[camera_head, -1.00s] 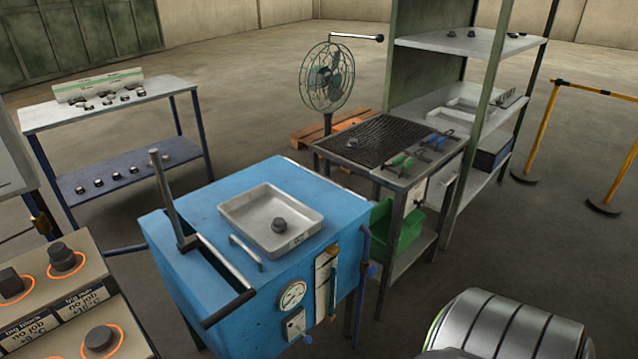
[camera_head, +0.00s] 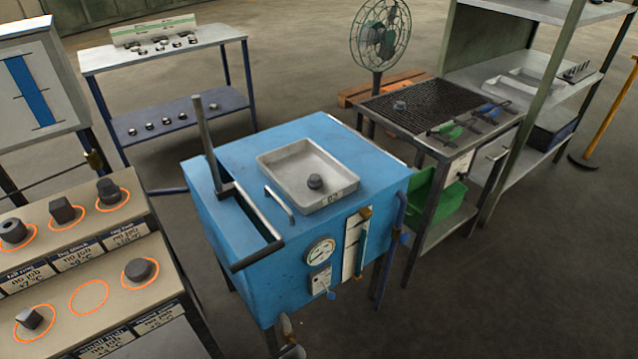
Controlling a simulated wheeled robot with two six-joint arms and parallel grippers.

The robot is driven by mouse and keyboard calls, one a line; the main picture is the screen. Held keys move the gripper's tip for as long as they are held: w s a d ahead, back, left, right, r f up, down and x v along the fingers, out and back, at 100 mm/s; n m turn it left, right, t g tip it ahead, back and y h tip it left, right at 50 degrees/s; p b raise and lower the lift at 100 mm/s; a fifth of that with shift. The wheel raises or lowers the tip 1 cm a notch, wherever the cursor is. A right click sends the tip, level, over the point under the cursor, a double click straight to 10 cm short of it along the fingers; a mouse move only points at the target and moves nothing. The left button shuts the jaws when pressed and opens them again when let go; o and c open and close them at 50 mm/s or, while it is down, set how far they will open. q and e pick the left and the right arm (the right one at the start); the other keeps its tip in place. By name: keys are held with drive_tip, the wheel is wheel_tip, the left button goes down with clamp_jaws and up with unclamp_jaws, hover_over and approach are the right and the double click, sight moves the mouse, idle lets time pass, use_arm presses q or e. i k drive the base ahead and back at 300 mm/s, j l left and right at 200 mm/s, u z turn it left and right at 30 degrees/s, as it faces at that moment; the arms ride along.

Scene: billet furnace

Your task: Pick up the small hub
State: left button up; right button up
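I cannot tell for certain which part is the small hub. Another dark round part (camera_head: 139,270) stands in an orange circle on the beige stepped stand (camera_head: 60,265) at the left. A taller dark round part (camera_head: 108,190) stands on the upper step of that stand. One small dark part (camera_head: 399,106) sits on the black grate table. Neither of my grippers can be made out in this view.
The beige stand also holds a ring (camera_head: 12,230), a block (camera_head: 63,210) and an angular piece (camera_head: 35,318); one orange circle (camera_head: 89,298) is empty. A rack (camera_head: 165,60) with several small parts, a fan (camera_head: 381,35), a green bin (camera_head: 430,197) and shelves stand behind.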

sight(314, 181)
drive_tip(key=i+l+u, duration=0.1)
drive_tip(key=l, duration=0.2)
drive_tip(key=i+l, duration=0.15)
drive_tip(key=l, duration=0.2)
drive_tip(key=i+l+u, duration=0.15)
drive_tip(key=l, duration=0.2)
drive_tip(key=i+l, duration=0.1)
drive_tip(key=l, duration=0.25)
drive_tip(key=u, duration=0.05)
